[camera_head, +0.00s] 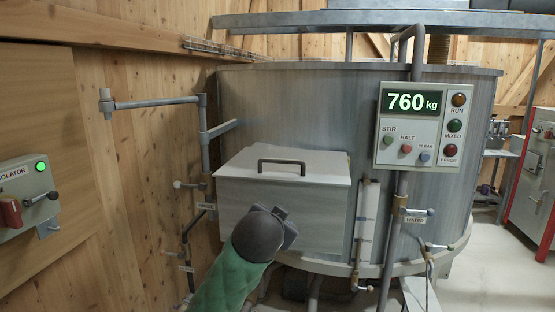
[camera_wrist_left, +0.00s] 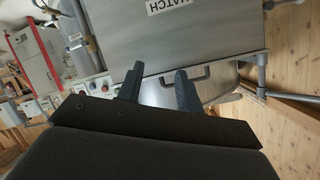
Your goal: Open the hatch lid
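The hatch lid (camera_head: 290,164) is a pale flat panel on top of the grey hatch box (camera_head: 250,207) on the mixer's front, and it looks closed. A dark bar handle (camera_head: 281,163) is on the lid. My left gripper (camera_head: 287,226) is in front of the box, below the lid's front edge and apart from the handle; my dark wrist hides part of the box front. In the left wrist view my left gripper (camera_wrist_left: 158,80) has its fingers spread with nothing between them. A dark handle (camera_wrist_left: 186,76) and a "HATCH" label (camera_wrist_left: 167,4) show beyond. My right gripper is not in view.
A control panel (camera_head: 423,126) reading 760 kg stands right of the hatch. Pipes (camera_head: 206,150) with valves run left of it. A water pipe (camera_head: 395,230) stands to the right. An isolator box (camera_head: 25,198) hangs on the wooden wall at left.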

